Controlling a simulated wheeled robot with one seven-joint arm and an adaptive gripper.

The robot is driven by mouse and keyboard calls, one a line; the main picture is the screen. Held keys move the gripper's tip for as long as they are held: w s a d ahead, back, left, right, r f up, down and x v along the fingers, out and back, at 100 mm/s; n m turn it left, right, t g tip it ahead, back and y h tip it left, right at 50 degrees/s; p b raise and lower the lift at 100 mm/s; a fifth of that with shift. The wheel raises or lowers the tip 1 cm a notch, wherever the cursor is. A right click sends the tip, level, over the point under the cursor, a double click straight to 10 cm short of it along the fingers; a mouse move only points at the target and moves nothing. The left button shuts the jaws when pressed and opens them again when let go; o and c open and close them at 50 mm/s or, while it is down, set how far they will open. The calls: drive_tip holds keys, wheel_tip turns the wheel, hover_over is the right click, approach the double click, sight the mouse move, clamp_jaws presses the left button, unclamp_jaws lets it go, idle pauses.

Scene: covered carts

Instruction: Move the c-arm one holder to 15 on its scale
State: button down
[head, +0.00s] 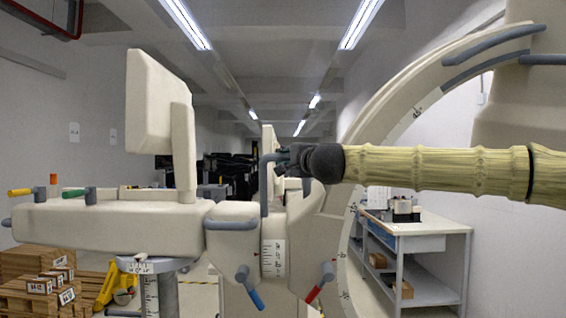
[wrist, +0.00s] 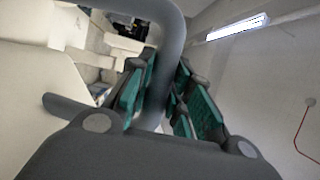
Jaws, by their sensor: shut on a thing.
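A grey bar handle (head: 265,188) rises there. My gripper (head: 280,160) reaches in from the right and is shut on this handle. In the wrist view the curved grey handle (wrist: 172,45) passes between my green-padded fingers (wrist: 160,95). A white upright scale (head: 273,258) with a red pointer sits lower on the unit; its reading is not legible.
Blue (head: 249,288) and red (head: 320,282) levers stick out below the holder. Wooden crates (head: 40,280) lie on the left floor; a workbench (head: 425,235) stands right.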

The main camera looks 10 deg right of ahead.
drive_tip(key=shift+s+f, duration=0.1)
drive_tip(key=shift+s, duration=0.15)
drive_tip(key=shift+d, duration=0.1)
drive_tip(key=c, duration=1.5)
unclamp_jaws()
drive_tip(key=shift+w, duration=0.2)
drive_tip(key=shift+o, duration=1)
drive_tip(key=shift+w, duration=0.25)
drive_tip(key=shift+s, duration=0.25)
drive_tip(key=v, duration=1.1)
drive_tip(key=shift+s, duration=0.4)
